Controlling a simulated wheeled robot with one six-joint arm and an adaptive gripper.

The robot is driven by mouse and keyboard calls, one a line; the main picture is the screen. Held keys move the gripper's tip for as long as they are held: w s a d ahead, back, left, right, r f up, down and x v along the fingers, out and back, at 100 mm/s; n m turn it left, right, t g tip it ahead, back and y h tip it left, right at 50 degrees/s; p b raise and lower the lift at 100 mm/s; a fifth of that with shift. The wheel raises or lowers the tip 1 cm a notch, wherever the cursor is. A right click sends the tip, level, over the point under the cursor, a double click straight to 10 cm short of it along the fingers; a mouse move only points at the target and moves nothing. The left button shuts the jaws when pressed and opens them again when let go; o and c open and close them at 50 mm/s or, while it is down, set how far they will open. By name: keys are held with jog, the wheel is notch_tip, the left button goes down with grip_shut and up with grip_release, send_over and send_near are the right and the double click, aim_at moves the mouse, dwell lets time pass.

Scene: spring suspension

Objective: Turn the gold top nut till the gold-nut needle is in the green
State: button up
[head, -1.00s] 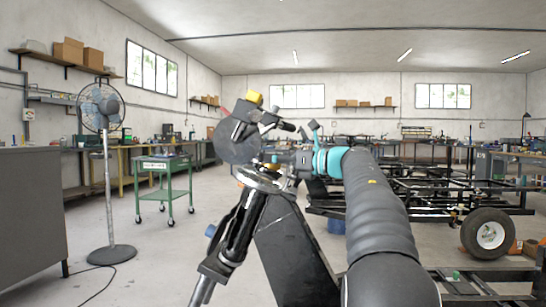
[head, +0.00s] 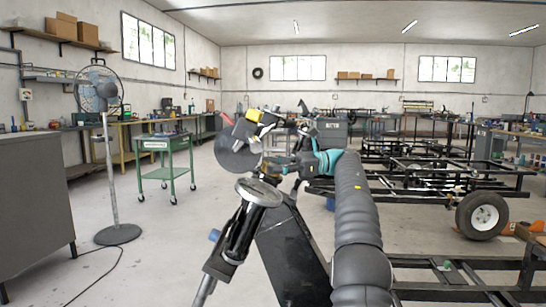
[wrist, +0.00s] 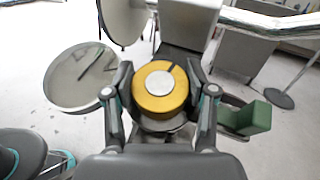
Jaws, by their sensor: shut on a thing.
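The gold top nut (wrist: 150,101) sits in the middle of the wrist view, with a pale round centre and a dark mark on its upper face. My gripper (wrist: 161,82) has a finger on each side of it and is shut on it. A round gauge (wrist: 78,84) lies left of the nut, with a grey face and a dark needle. I cannot make out a green band on it. In the head view my gripper (head: 285,164) is at the top of the strut, and a round dial (head: 260,192) shows below it. The nut is hard to make out there.
A dark disc (head: 236,150) stands left of my gripper, and its rim also shows in the wrist view (wrist: 122,20). A green block (wrist: 254,117) is right of the nut. A fan (head: 105,150) and green cart (head: 165,165) stand left, with bare floor between.

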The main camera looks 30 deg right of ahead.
jog(key=shift+g, duration=0.3)
jog(key=o, duration=1.2)
jog(key=shift+f+b, duration=0.15)
jog(key=shift+b, duration=0.35)
